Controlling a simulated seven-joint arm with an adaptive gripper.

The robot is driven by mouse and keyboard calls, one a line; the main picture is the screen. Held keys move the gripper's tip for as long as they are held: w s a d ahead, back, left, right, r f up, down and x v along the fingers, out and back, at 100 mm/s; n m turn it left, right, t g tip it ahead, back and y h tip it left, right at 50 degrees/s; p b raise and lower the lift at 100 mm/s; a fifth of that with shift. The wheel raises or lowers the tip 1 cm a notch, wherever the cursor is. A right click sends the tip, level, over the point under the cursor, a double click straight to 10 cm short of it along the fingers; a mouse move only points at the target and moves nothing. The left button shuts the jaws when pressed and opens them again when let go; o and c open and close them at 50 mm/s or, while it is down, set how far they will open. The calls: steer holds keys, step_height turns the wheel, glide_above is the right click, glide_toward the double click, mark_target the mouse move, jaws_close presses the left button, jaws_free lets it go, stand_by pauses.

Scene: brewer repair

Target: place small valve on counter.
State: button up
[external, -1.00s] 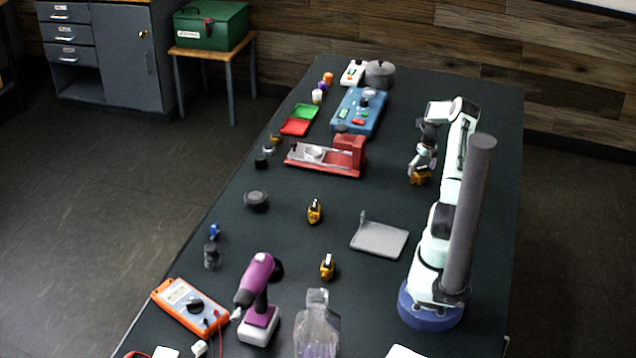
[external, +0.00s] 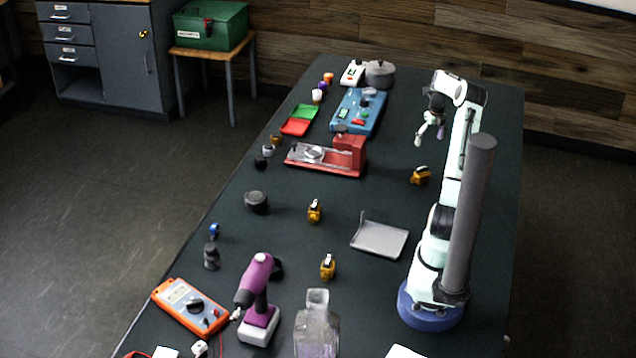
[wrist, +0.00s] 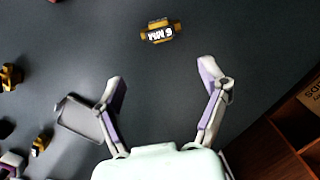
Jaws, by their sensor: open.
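A small brass-yellow valve (external: 420,175) lies on the dark counter (external: 385,205), left of my arm. In the wrist view this valve (wrist: 160,32) shows a dark band with a white label, which seems to read "6 MM". My gripper (external: 430,138) is raised above the counter, beyond the valve and apart from it. In the wrist view my gripper (wrist: 162,80) has its fingers spread wide with nothing between them. Two similar yellow valves, one at the counter's middle (external: 315,211) and one nearer the camera (external: 327,266), stand on the counter.
A grey angled tray (external: 380,239) lies between the valves and my base. A red device (external: 340,155) and a blue box (external: 358,111) are farther back. A purple drill (external: 258,300), orange multimeter (external: 190,306) and clear bottle (external: 317,328) stand in front. Counter around the small valve is clear.

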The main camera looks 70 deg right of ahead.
steer(key=w+a+r+n, duration=0.5)
steer(key=w+a+n, duration=0.3)
steer(key=a+n, duration=0.25)
steer(key=w+a+r+n, duration=0.4)
steer(key=w+a+n, duration=0.4)
steer(key=a, duration=0.4)
steer(key=s+a+r+n+g, duration=0.1)
steer(key=s+a+n, duration=0.2)
steer(key=a+n, duration=0.65)
steer(key=s+a+r+n, duration=0.1)
steer(key=s+a+n, duration=0.2)
steer(key=a+n, duration=0.65)
steer(key=s+a+f+n+y, duration=0.1)
steer(key=s+a+n+y, duration=0.1)
steer(key=s+a+n, duration=0.6)
steer(key=shift+f+n, duration=0.25)
steer(key=shift+n, duration=0.1)
steer(key=shift+d, duration=0.1)
